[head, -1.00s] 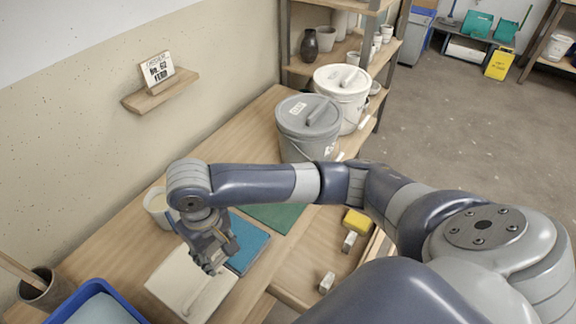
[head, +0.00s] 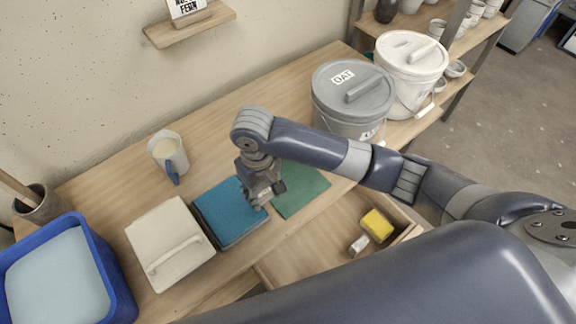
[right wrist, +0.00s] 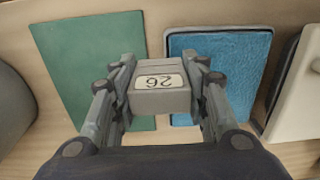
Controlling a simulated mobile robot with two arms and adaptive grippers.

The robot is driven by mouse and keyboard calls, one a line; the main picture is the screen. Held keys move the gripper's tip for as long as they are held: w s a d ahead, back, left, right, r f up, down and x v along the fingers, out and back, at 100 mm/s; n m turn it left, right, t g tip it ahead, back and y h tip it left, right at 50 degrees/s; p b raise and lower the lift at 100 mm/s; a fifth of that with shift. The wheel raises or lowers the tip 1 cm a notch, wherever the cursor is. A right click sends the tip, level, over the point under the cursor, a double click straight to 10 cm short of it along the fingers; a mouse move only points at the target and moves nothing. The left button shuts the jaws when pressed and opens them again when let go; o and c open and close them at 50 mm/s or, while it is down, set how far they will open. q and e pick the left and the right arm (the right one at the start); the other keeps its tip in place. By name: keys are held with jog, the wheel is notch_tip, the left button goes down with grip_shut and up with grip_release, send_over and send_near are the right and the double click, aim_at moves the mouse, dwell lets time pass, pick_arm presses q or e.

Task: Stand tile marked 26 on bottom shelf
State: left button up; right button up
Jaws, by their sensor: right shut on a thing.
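My right gripper (head: 264,196) is shut on a small grey block-like tile (right wrist: 160,100). The tile's pale label reads 26, upside down in the right wrist view. In the head view the gripper is over the right side of a blue pad (head: 228,216), close to a green mat (head: 303,192). In the wrist view the tile shows above the gap between the mat and the pad. A wooden shelf unit (head: 481,45) with pots stands at the back right; its lowest part is hidden. My left gripper is out of view.
A grey bucket marked OAT (head: 350,113) and a white bucket (head: 408,82) stand on the bench before the shelf unit. A jug (head: 166,150), a lidded cream box (head: 160,230) and a blue tub (head: 112,268) are left. An open drawer (head: 318,235) holds a yellow sponge (head: 377,225).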

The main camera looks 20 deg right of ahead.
jog(key=w+d, duration=0.4)
jog(key=w+d+f, duration=0.1)
jog(key=w+d, duration=0.2)
jog(key=shift+d, duration=0.1)
jog(key=shift+w+d+f, duration=0.35)
jog(key=shift+w+d, duration=0.15)
jog(key=shift+d, duration=0.05)
notch_tip(320, 180, down, 2)
jog(key=shift+f, duration=0.45)
jog(key=shift+f, duration=0.1)
jog(key=o, duration=1.1)
